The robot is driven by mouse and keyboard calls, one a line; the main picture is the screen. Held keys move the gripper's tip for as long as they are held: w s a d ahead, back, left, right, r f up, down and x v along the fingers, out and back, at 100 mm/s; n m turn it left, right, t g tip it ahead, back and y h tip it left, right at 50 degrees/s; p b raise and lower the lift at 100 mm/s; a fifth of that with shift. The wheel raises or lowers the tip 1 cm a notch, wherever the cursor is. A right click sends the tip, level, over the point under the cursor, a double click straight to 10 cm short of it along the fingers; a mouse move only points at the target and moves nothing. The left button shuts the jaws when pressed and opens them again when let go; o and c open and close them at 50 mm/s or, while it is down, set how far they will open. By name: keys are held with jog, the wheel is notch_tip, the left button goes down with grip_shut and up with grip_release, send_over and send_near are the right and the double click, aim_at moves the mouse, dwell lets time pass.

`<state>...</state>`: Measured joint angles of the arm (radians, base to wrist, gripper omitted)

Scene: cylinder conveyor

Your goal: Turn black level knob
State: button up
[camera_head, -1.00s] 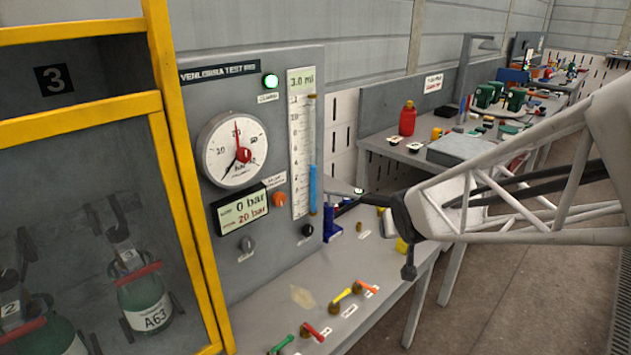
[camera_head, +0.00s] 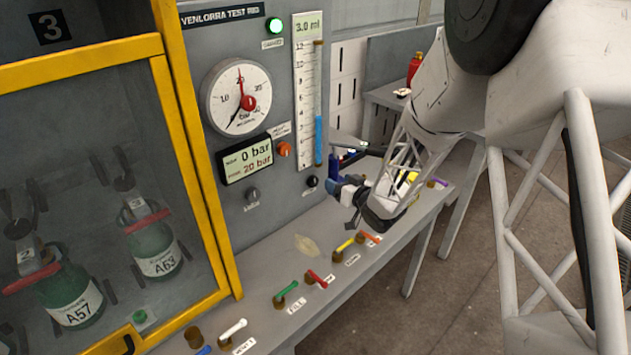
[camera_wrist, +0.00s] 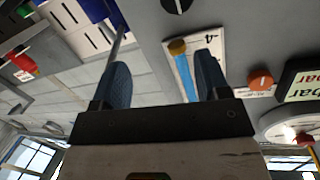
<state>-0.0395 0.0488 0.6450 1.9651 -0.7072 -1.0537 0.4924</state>
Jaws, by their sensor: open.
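The black level knob (camera_head: 312,182) sits on the grey panel, just below the level tube with its blue column (camera_head: 319,140). The display above the tube reads 3.0 ml. My gripper (camera_head: 338,186) is just right of the knob in the head view, apart from it, open and empty. In the wrist view my blue fingers (camera_wrist: 162,78) are spread. The black knob (camera_wrist: 176,5) shows there at the top edge, partly cut off, beyond the fingertips. The blue column (camera_wrist: 184,75) and its brass end fitting (camera_wrist: 177,47) appear between the fingers.
An orange knob (camera_head: 284,149), a grey knob (camera_head: 252,194) and a pressure gauge (camera_head: 238,97) share the panel. Coloured valve levers, including a red one (camera_head: 316,277), line the bench below. A yellow-framed cabinet (camera_head: 196,160) stands at left. A red bottle (camera_head: 414,68) is behind.

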aim_at(315, 183)
jog(key=shift+s+a+f+n+y, duration=0.1)
jog(key=shift+a+f+n+y, duration=0.05)
jog(key=shift+a+f+y, duration=0.4)
jog(key=shift+w+a+f+n+y, duration=0.1)
jog(key=shift+a+f+y, duration=0.15)
jog(key=shift+f+y, duration=0.4)
jog(key=shift+s+a+f+n+y, duration=0.15)
jog(key=shift+a+f+y, duration=0.2)
jog(key=shift+f, duration=0.45)
jog(key=shift+a, duration=0.1)
jog(key=shift+x, duration=3.75)
jog(key=c, duration=0.9)
